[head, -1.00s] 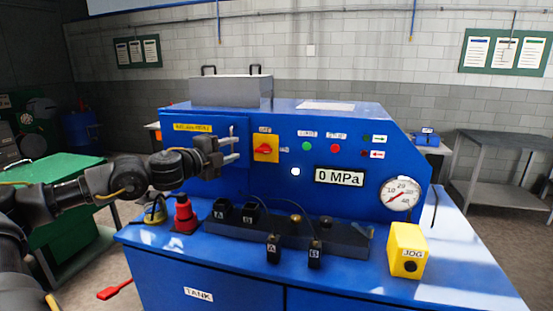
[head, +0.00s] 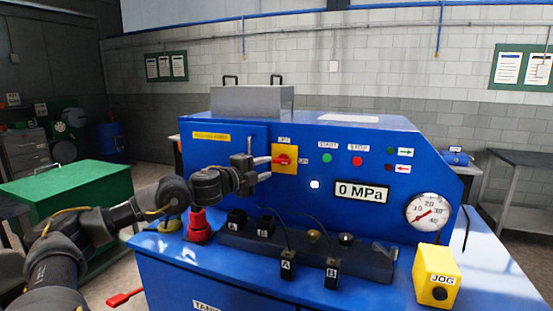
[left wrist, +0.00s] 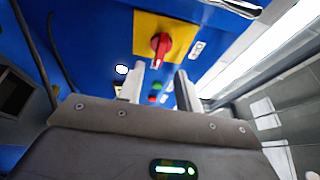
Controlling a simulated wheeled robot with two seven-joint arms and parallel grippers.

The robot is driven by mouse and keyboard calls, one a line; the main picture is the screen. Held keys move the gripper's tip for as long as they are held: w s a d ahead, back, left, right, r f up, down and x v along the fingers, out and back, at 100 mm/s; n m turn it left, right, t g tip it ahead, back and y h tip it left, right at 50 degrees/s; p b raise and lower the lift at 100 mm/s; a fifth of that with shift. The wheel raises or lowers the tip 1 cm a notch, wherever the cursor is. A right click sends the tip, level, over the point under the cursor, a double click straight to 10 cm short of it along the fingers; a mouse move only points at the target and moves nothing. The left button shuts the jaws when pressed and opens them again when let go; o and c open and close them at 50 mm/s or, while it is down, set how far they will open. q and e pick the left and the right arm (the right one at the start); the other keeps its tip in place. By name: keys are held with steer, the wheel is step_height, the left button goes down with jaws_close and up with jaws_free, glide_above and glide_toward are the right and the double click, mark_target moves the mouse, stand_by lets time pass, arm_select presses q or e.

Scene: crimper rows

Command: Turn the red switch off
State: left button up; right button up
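The red switch (head: 285,159) is a rotary handle on a yellow plate on the blue machine's front panel. Its handle appears to point right, toward a small label I cannot read clearly. My left gripper (head: 268,167) is just left of the switch, its two fingers stretched toward it with a gap between them. In the left wrist view the red switch (left wrist: 161,46) shows beyond the open, empty fingers of the left gripper (left wrist: 160,82). I cannot tell whether a fingertip touches the handle. My right gripper is not in view.
Green and red buttons, a 0 MPa display (head: 362,191) and a round gauge (head: 428,211) are right of the switch. Below stand a red plug-like part (head: 198,226), a dark connector block (head: 300,245) and a yellow JOG box (head: 436,272). The panel before the switch is clear.

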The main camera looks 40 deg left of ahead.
mark_target(279, 162)
arm_select(q)
steer(key=w+p, duration=0.2)
steer(key=w, duration=0.3)
steer(key=shift+w+r, duration=0.1)
steer(key=shift+r, duration=0.1)
steer(key=shift+w+d+f+p, duration=0.1)
steer(key=shift+w+p, duration=0.1)
steer(key=shift+w, duration=0.15)
steer(key=shift+w+f+p, duration=0.1)
steer(key=shift+w+p, duration=0.05)
steer(key=shift+w, duration=0.25)
steer(key=shift+c, duration=0.4)
